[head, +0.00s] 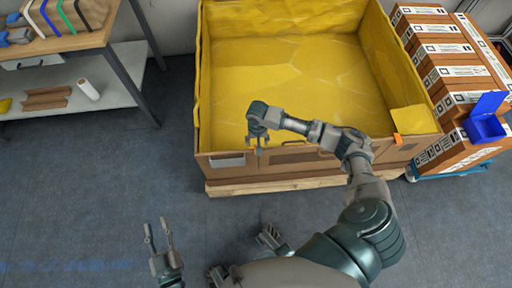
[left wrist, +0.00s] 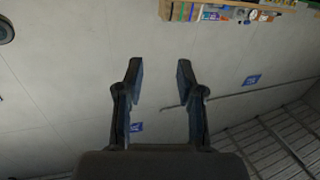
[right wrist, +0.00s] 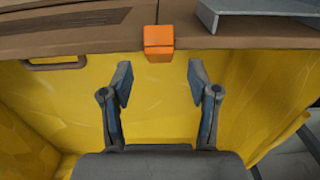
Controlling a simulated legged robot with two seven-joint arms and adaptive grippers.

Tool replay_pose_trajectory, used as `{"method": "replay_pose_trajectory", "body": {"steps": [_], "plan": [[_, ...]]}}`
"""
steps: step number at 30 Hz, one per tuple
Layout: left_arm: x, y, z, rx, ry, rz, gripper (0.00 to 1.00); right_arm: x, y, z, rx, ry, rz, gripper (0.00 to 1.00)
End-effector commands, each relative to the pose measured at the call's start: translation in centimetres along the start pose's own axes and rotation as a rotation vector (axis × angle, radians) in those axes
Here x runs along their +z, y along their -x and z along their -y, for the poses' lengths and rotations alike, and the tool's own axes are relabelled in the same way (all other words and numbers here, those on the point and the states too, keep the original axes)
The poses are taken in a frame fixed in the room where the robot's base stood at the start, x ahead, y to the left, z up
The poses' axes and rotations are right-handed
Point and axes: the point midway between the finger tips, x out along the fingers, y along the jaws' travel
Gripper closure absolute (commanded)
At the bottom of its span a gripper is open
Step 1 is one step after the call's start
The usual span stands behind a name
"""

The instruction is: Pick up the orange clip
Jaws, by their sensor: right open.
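The orange clip (head: 398,138) sits on the near rim of the large yellow-lined box (head: 300,158), toward its right corner. In the right wrist view the clip (right wrist: 158,43) is on the brown rim, ahead of and roughly centred between my right fingertips, apart from them. My right gripper (head: 258,146) is open and empty over the near edge of the box, well left of the clip in the head view; its fingers also show in the right wrist view (right wrist: 160,78). My left gripper (head: 160,235) is open and empty over the floor at lower left; its fingers show in the left wrist view (left wrist: 159,70).
The box stands on a wooden pallet (head: 290,183). Stacked labelled cartons (head: 450,60) with a blue bin (head: 485,125) stand on a blue cart at right. A shelf table (head: 70,45) stands at upper left. The floor (head: 70,190) at left is clear.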

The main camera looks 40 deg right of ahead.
Motion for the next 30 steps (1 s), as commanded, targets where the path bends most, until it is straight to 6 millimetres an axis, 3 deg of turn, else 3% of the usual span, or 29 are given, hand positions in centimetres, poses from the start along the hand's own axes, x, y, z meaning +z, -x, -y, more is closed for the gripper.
{"method": "replay_pose_trajectory", "body": {"steps": [5,13,24,26,30], "plan": [[-1.3,-0.1,-0.2,0.007,0.009,-0.121,0.63,-0.2,-1.6,0.0,0.004,0.0,0.002,0.4],[-5.0,0.9,-0.6,0.019,0.03,-0.411,0.63,-0.4,-4.5,0.0,0.006,0.0,0.002,0.4],[-6.4,1.4,-0.9,0.021,0.031,-0.495,0.63,-0.6,-5.1,-0.1,0.001,0.001,-0.001,0.4],[-6.4,1.4,-0.9,0.021,0.031,-0.495,0.63,-0.6,-5.1,-0.1,0.001,0.001,-0.001,0.5],[-6.2,1.2,-0.8,0.021,0.032,-0.492,0.63,-0.5,-5.0,-0.1,0.001,0.001,-0.001,0.85]]}}
